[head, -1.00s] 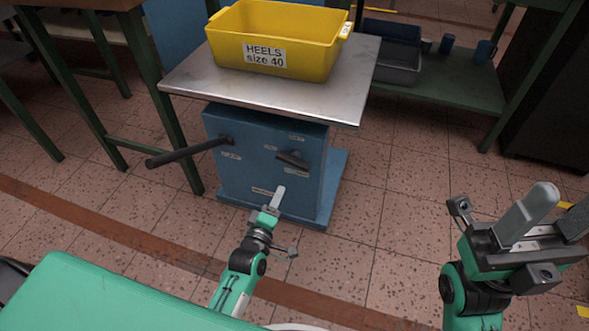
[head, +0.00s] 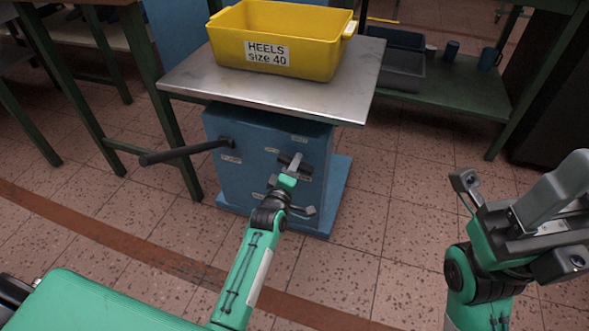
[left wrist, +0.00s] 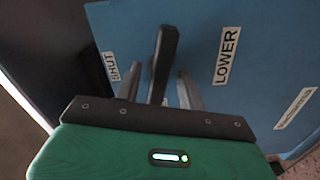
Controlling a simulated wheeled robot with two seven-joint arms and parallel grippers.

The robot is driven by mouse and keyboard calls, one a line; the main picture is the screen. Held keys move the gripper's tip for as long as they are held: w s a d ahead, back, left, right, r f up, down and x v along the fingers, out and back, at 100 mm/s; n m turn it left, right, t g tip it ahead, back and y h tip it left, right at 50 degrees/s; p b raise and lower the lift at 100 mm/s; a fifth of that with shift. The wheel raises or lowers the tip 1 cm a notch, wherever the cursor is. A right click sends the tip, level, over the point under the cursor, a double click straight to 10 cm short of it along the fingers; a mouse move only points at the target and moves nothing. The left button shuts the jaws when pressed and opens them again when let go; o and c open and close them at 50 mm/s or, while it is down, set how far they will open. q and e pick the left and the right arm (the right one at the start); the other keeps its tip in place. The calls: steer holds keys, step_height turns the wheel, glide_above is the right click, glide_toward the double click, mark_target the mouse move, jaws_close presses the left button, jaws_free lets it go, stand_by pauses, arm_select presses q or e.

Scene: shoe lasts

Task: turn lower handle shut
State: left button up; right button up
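The lower handle is a short dark lever on the front of a blue cabinet (head: 228,172); it shows best in the left wrist view (left wrist: 165,50), between a SHUT label (left wrist: 110,70) and a LOWER label (left wrist: 227,55). My left gripper (head: 297,160) is at this lever, and in the head view it hides part of it. In the left wrist view its two fingers (left wrist: 159,82) stand apart, one on each side of the lever, with gaps visible. My right gripper (head: 578,180) is at the right edge, empty, its fingers apart and partly cut off.
A longer dark handle (head: 186,153) sticks out left from the cabinet. A metal tabletop (head: 215,88) above it carries a yellow bin (head: 300,60) marked HEELS size 40. A green bench (head: 450,100) with a grey tray stands behind right. The tiled floor between is clear.

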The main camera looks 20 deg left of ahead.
arm_select(q)
steer(key=shift+w, duration=0.4)
